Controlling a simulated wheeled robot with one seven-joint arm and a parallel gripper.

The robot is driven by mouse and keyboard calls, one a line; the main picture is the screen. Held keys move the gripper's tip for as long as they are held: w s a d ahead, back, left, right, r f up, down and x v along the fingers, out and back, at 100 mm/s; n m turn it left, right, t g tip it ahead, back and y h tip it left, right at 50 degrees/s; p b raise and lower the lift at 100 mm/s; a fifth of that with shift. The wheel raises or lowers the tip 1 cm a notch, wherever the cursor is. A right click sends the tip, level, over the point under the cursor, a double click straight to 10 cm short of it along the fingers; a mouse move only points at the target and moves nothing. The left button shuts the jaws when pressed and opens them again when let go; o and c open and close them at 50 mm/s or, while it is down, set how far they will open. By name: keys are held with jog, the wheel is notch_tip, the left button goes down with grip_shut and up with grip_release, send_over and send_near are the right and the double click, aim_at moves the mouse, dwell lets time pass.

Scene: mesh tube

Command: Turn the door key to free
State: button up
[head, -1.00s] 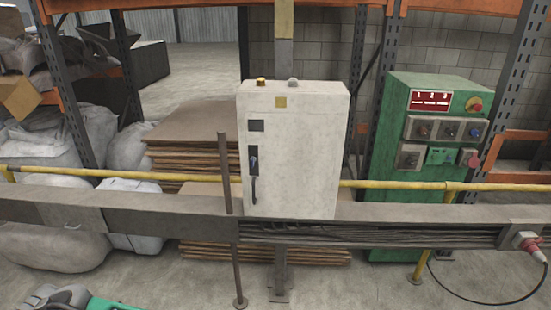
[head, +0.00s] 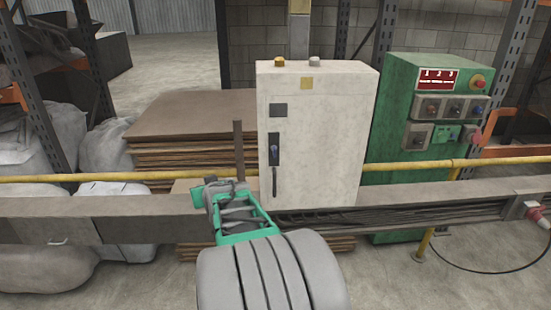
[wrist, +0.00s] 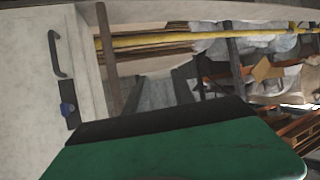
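A pale control cabinet (head: 325,135) stands behind a grey rail in the head view. On its door's left side is a dark lock plate with a blue key (head: 273,150), and a dark door handle (head: 275,182) below it. The key also shows at the left of the wrist view (wrist: 68,109), with the handle (wrist: 57,53) above it there. My gripper (head: 211,188), on a green mount, is left of the cabinet and lower than the key, apart from it. Its fingers are small and unclear in the head view. The green body fills the bottom of the wrist view.
A thin upright post (head: 238,150) stands just left of the cabinet, close to my gripper. A yellow pipe (head: 100,177) and a grey beam (head: 100,218) run across. A green machine (head: 390,110) stands to the right, and stacked boards (head: 180,125) lie behind left.

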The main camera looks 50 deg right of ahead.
jog(key=s+d+m+h, duration=0.2)
jog(key=s+d+h, duration=0.1)
jog(key=d, duration=0.9)
jog(key=m+h+b, duration=0.1)
jog(key=m+h, duration=0.1)
jog(key=h, duration=0.2)
send_near(275, 150)
jog(key=f+x, duration=0.1)
jog(key=x, duration=0.3)
jog(key=shift+t, duration=0.4)
jog(key=x, duration=0.6)
jog(key=shift+w+d+r+p, duration=0.1)
jog(key=shift+d+r+p, duration=0.2)
jog(key=shift+p, duration=0.1)
jog(key=shift+w+d, duration=0.2)
grip_shut()
